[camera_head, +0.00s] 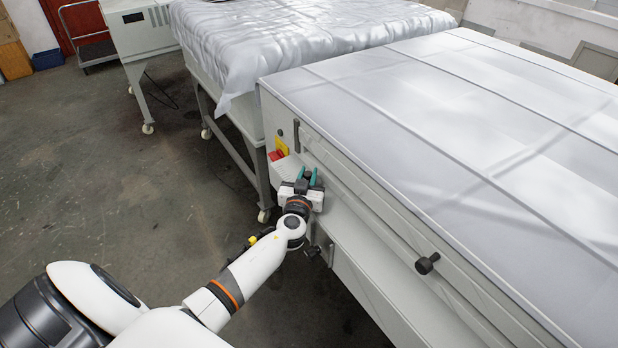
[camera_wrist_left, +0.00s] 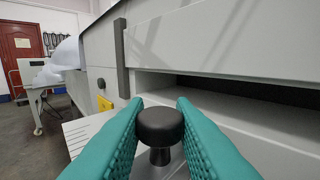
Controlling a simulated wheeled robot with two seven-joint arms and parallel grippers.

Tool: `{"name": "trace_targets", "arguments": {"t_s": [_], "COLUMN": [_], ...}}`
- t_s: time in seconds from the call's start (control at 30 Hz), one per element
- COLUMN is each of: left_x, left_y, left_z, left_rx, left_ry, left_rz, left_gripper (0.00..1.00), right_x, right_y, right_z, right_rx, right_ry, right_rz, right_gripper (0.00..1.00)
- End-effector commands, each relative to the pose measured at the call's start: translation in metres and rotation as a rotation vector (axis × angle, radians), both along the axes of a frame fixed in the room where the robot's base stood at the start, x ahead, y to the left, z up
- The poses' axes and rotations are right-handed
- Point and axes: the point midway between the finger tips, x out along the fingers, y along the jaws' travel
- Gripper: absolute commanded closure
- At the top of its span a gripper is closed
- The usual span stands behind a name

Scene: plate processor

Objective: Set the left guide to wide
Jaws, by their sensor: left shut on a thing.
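The plate processor (camera_head: 290,95) is a long pale grey machine on the right of the head view. My left gripper (camera_head: 307,178), with green fingers, is at its near side, close to the far-left end. In the left wrist view, a black round knob (camera_wrist_left: 160,127) on a short stem stands between the green fingers (camera_wrist_left: 160,135), which are shut on it. Whether this knob belongs to the left guide, and its setting, I cannot tell. A second black knob (camera_head: 427,264) sticks out farther right along the same side, untouched. My right gripper is not in view.
A yellow panel with a red part (camera_head: 279,151) is just beyond my left gripper. A dark vertical bar (camera_wrist_left: 121,57) and an open slot (camera_wrist_left: 240,86) lie near the knob. A covered table (camera_head: 205,75) stands behind. The floor at left is clear.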

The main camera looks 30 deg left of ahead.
Motion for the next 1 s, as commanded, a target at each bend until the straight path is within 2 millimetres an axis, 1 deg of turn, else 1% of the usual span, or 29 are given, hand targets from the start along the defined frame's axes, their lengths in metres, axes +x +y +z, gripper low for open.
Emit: {"name": "trace_targets", "arguments": {"t_s": [0.03, 0.17, 0.2, 0.3, 0.4, 0.53, 0.83, 0.87, 0.9, 0.97, 1.0], "left_x": [0.004, 0.017, 0.021, 0.031, 0.038, 0.043, 0.043, 0.043, 0.043, 0.043, 0.043], "left_y": [0.010, 0.041, 0.052, 0.076, 0.093, 0.104, 0.107, 0.107, 0.107, 0.107, 0.106], "left_z": [-0.005, -0.007, -0.007, -0.005, -0.003, 0.000, 0.002, 0.003, 0.003, 0.002, 0.002], "left_rx": [0.002, 0.002, 0.002, 0.001, 0.002, 0.001, 0.002, 0.002, 0.002, 0.002, 0.002], "left_ry": [-0.004, -0.007, -0.007, -0.006, -0.004, -0.004, -0.005, -0.006, -0.006, -0.005, -0.005], "left_rz": [0.005, 0.006, 0.006, 0.005, 0.003, 0.003, 0.005, 0.006, 0.006, 0.005, 0.005], "left_gripper": [1.00, 1.00, 1.00, 1.00, 1.00, 1.00, 1.00, 0.74, 0.68, 0.58, 0.56], "right_x": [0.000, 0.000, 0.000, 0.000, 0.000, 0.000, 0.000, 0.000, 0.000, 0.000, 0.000], "right_y": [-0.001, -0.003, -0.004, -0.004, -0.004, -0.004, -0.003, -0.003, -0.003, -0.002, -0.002], "right_z": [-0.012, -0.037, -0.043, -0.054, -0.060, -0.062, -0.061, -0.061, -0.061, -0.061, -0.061], "right_rx": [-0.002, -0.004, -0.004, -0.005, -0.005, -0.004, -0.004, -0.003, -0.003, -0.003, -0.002], "right_ry": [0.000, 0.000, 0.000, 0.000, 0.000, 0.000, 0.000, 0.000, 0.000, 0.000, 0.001], "right_rz": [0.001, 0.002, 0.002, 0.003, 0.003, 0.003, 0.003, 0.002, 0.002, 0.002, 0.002], "right_gripper": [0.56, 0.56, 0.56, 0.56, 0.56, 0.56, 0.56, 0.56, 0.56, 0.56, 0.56]}}
